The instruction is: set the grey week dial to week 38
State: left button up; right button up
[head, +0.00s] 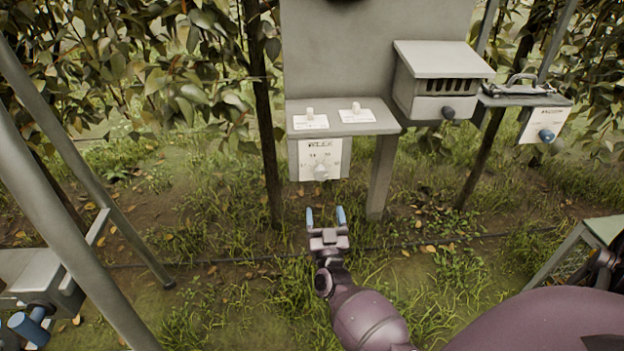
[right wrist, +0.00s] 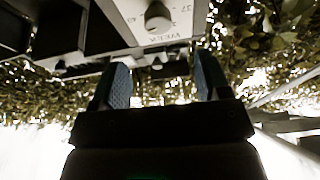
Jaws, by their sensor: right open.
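The grey week dial (head: 321,172) is a small round knob on a white plate (head: 308,147) marked WEEK, on the front of a grey box below a shelf. Numbers stand around the knob, but they are too small to read surely, and so is its setting. The dial also shows in the right wrist view (right wrist: 158,17), upside down at the top. My right gripper (head: 325,214) is open and empty, below and in front of the dial, apart from it. In the right wrist view its two blue fingertips (right wrist: 158,80) stand apart with nothing between them. My left gripper is not in view.
Two small white knobs on cards (head: 356,116) sit on the shelf above the dial. A louvred grey box (head: 442,82) with a dark knob (head: 448,112) and a panel with a blue knob (head: 546,135) are to the right. Grey poles (head: 60,220) cross the left. Grass lies below.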

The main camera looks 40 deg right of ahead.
aim_at(322, 178)
jog(key=b+x, duration=0.1)
jog(key=x, duration=0.8)
jog(key=shift+w+d, duration=0.15)
jog(key=shift+d, duration=0.2)
jog(key=shift+w+d+r, duration=0.3)
jog(key=shift+w+r, duration=0.05)
jog(key=shift+w, duration=0.1)
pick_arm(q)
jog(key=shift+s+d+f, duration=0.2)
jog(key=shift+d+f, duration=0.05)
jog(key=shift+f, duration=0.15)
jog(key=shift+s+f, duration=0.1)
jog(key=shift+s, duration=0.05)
pick_arm(e)
jog(key=shift+c, duration=0.2)
